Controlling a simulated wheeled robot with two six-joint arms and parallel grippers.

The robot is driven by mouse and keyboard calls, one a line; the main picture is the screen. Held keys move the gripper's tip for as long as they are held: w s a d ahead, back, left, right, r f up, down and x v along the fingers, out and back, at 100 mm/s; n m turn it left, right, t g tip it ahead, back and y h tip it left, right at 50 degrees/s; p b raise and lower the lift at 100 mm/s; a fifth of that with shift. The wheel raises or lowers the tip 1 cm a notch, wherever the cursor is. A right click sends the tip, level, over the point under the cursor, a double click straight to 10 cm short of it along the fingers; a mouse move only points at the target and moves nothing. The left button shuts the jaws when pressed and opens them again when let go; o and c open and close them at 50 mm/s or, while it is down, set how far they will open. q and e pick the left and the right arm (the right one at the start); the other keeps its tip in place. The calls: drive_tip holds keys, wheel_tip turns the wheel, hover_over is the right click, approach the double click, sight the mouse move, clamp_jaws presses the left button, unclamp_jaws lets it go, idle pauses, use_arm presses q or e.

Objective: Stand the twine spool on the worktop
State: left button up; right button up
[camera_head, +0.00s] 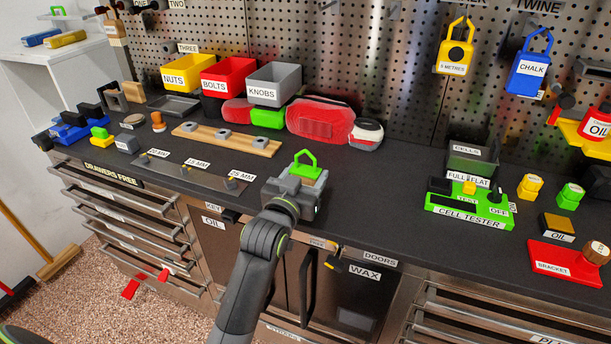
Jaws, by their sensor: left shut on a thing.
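My left gripper (297,186) is at the front middle of the worktop (360,204). The loop points up and the thing looks about upright. The gripper hides its lower part, so I cannot tell whether it touches the worktop. No label shows on it. A TWINE sign (538,6) is on the pegboard at the upper right. My right gripper is not in view.
Behind the gripper are a wooden rail (226,139), a red case (320,120) and labelled bins. To the right stand a green cell tester (470,208) and a red bracket (564,262). A yellow tape (456,50) and blue chalk holder (529,70) hang behind. Worktop right of the gripper is clear.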

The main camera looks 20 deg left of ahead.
use_arm(q)
drive_tip(key=o, duration=0.6)
drive_tip(key=shift+f, duration=0.1)
drive_tip(key=o, duration=0.4)
drive_tip(key=shift+o, duration=0.2)
